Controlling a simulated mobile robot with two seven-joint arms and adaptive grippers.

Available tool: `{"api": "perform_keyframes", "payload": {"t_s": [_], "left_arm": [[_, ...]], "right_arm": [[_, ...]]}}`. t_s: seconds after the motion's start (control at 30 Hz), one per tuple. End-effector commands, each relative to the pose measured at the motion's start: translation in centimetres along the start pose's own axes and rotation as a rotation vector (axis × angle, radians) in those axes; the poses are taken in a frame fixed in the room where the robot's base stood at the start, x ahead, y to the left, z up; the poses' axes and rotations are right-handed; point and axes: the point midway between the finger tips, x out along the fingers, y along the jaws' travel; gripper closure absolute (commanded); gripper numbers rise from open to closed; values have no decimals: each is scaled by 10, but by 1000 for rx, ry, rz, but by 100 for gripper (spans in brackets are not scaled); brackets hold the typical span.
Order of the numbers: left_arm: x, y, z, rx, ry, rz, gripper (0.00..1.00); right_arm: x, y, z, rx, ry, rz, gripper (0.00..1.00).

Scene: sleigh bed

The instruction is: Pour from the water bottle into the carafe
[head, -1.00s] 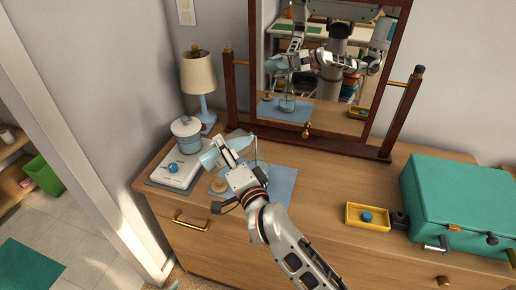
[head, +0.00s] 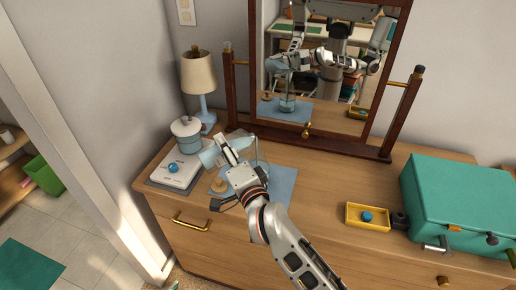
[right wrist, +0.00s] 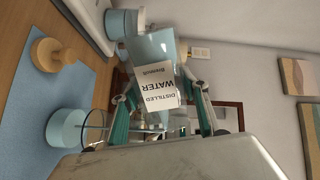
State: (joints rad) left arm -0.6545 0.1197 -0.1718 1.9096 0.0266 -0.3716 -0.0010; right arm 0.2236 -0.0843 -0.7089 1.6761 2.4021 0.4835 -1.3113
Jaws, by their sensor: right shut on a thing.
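My right gripper (head: 229,150) is shut on the water bottle (head: 209,154), a pale blue bottle held tilted above the dresser top. In the right wrist view the bottle's white label (right wrist: 158,86) reads "distilled water". The carafe (head: 262,163), clear glass, stands on the blue mat just behind and right of the gripper, partly hidden by it. In the right wrist view pale blue fills the carafe's lower part (right wrist: 66,128). The bottle's mouth and any stream are not clear. My left gripper shows only in the mirror, too small to read.
The blue mat (head: 281,188) also bears a round wooden stopper (head: 218,184). A mirror (head: 325,65) stands behind. A yellow tray (head: 367,226) and green case (head: 455,205) are right.

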Motion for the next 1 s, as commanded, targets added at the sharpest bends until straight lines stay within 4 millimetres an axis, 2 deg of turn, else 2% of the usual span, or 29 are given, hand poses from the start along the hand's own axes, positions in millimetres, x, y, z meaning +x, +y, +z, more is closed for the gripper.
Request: {"api": "perform_keyframes", "payload": {"t_s": [1.0], "left_arm": [[0, 0, 0, 0, 0, 0, 60]], "right_arm": [[0, -6, -4, 61, 1, -2, 88]]}}
